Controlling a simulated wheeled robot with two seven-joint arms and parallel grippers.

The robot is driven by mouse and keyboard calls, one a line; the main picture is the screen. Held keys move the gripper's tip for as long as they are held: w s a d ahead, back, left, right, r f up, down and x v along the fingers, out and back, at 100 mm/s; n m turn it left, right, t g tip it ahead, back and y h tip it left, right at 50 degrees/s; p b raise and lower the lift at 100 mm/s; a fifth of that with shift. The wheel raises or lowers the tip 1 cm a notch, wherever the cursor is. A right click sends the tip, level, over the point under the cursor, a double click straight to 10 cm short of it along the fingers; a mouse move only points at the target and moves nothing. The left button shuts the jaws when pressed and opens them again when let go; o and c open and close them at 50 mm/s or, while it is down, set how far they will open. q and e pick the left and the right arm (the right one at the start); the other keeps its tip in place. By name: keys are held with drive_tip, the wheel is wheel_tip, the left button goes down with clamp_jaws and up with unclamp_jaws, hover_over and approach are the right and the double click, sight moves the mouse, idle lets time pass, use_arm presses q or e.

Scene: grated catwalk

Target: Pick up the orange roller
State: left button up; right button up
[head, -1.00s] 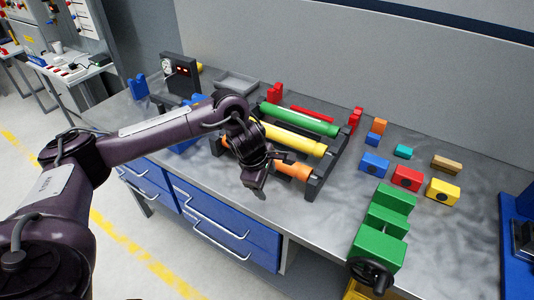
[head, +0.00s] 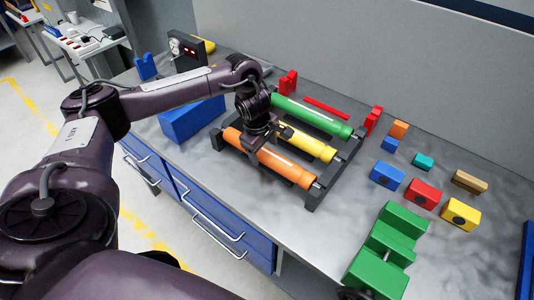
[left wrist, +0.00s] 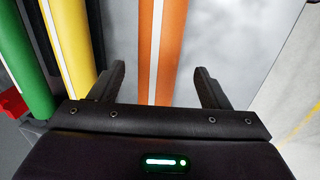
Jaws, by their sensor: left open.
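The orange roller (head: 286,167) lies in the black rack (head: 314,199) as the roller nearest the bench's front edge. My left gripper (head: 262,143) is above the rack, and its arm hides part of the orange and yellow rollers. In the left wrist view the orange roller (left wrist: 162,50) runs between the two open fingers of my left gripper (left wrist: 163,85). The fingers stand apart from it on both sides, and nothing is held. My right gripper is not seen.
A yellow roller (head: 317,148) and a green roller (head: 312,116) lie behind in the same rack. Small coloured blocks (head: 422,191) and a green stepped block (head: 386,245) stand to the right. A blue box (head: 192,120) is to the left. Bare bench lies in front of the rack.

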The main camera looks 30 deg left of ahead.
sight(265, 152)
use_arm(q)
drive_tip(key=shift+w+f+p, duration=0.15)
drive_tip(key=shift+f+p, duration=0.05)
drive_tip(key=shift+f, duration=0.45)
drive_tip(key=shift+w+f+p, duration=0.15)
drive_tip(key=shift+f, duration=0.45)
drive_tip(key=shift+w+f, duration=0.15)
drive_tip(key=shift+f, duration=0.3)
drive_tip(key=c, duration=1)
drive_tip(key=shift+r, duration=0.1)
drive_tip(key=c, duration=0.5)
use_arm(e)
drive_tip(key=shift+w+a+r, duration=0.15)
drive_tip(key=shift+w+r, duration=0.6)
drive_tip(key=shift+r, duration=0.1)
